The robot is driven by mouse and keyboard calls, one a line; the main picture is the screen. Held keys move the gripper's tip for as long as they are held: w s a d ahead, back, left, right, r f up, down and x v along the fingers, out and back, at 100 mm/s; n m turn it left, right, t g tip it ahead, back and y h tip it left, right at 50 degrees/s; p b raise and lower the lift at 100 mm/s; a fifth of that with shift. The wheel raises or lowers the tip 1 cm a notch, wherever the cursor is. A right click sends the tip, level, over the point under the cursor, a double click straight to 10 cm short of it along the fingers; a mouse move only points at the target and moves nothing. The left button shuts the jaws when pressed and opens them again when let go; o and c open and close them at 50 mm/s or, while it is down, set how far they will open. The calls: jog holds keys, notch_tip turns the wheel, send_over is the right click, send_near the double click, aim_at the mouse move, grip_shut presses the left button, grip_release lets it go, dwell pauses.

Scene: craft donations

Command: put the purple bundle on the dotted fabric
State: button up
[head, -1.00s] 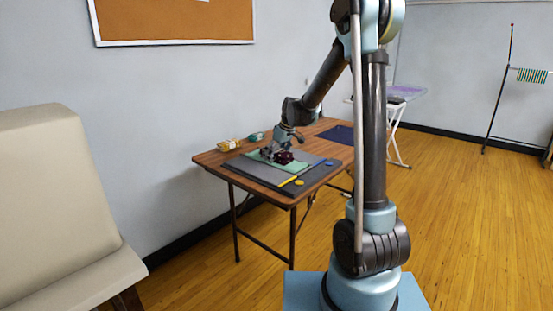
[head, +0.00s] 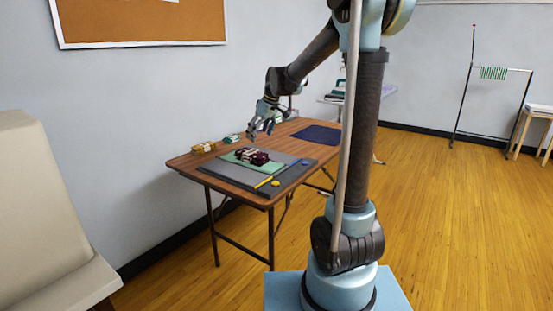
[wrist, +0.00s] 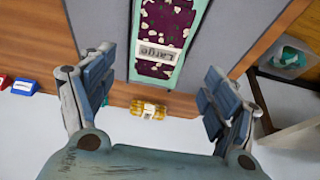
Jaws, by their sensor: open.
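The purple bundle (head: 260,157), dark with pale spots, lies flat on a green fabric (head: 238,160) on the table. In the wrist view the purple bundle (wrist: 165,22) shows a label reading "Large", and the green fabric (wrist: 150,80) shows as a border around it. I cannot make out dots on the green fabric. My gripper (head: 261,134) is open and empty, above and apart from the bundle. In the wrist view the fingers of my gripper (wrist: 155,90) stand wide apart, with nothing between them.
A grey mat (head: 222,172) lies under the fabric, with a yellow pencil-like stick (head: 268,181) and a blue disc (head: 303,162). A yellow bundle (head: 203,147) and a teal item (head: 232,138) sit at the table's back edge. A dark blue cloth (head: 318,134) lies on the right.

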jog(key=s+d+f+m+h, duration=0.1)
jog(key=s+d+f+m, duration=0.1)
jog(key=s+d, duration=0.6)
jog(key=s+d+f+m+h, duration=0.1)
jog(key=s+d+f+m, duration=0.15)
jog(key=s, duration=0.85)
jog(key=s+d+f+m, duration=0.2)
jog(key=s+d+m, duration=0.1)
jog(key=s+d, duration=0.55)
jog(key=s+d+f+m+h, duration=0.1)
jog(key=s+d+f+m, duration=0.1)
jog(key=s+f, duration=0.5)
jog(key=s, duration=0.3)
jog(key=shift+s+f+g, duration=0.25)
jog(key=shift+f+g, duration=0.05)
jog(key=shift+m, duration=0.25)
